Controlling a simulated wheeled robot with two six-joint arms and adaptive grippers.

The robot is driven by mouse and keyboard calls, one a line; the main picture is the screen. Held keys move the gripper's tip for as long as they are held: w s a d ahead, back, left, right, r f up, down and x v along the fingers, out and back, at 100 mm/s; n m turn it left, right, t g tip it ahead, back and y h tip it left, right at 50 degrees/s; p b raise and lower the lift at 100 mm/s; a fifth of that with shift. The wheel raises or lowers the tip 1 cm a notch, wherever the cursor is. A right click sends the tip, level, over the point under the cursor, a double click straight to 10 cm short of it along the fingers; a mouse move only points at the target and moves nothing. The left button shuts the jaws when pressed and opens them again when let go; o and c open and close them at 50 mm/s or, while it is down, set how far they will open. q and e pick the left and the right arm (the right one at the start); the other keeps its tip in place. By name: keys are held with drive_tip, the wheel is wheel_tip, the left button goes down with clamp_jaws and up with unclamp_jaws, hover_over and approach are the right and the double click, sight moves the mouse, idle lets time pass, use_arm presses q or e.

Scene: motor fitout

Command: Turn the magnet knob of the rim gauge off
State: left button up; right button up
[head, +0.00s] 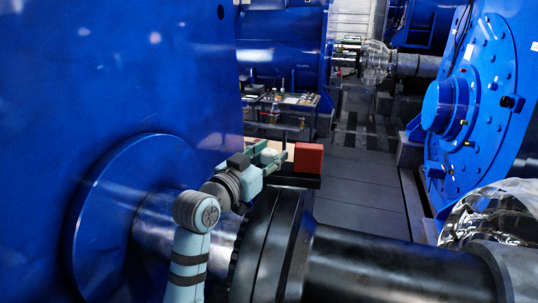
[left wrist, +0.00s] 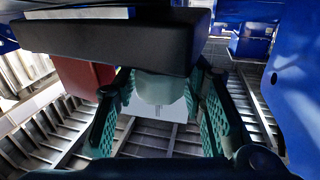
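My left gripper (head: 272,160) reaches over the dark coupling flange (head: 272,235) in the head view. In the left wrist view, its two green fingers (left wrist: 163,100) stand apart on either side of a pale, rounded knob-like part (left wrist: 160,88). Whether they touch it I cannot tell. A red block (head: 308,158) is just right of the gripper in the head view; it also shows in the left wrist view (left wrist: 84,78). A black bar (left wrist: 120,45) crosses above the pale part. The gauge's dial and the knob's markings are not readable. My right gripper is not in view.
A large blue motor housing (head: 120,70) fills the left, with a thick dark shaft (head: 390,265) in front. A blue flanged machine (head: 490,90) stands at the right. A cart with tools (head: 290,105) stands behind the gripper. The grey floor aisle (head: 360,185) is clear.

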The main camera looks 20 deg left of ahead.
use_arm(q)
drive_tip(key=shift+o, duration=0.7)
drive_tip(key=v, duration=1.2)
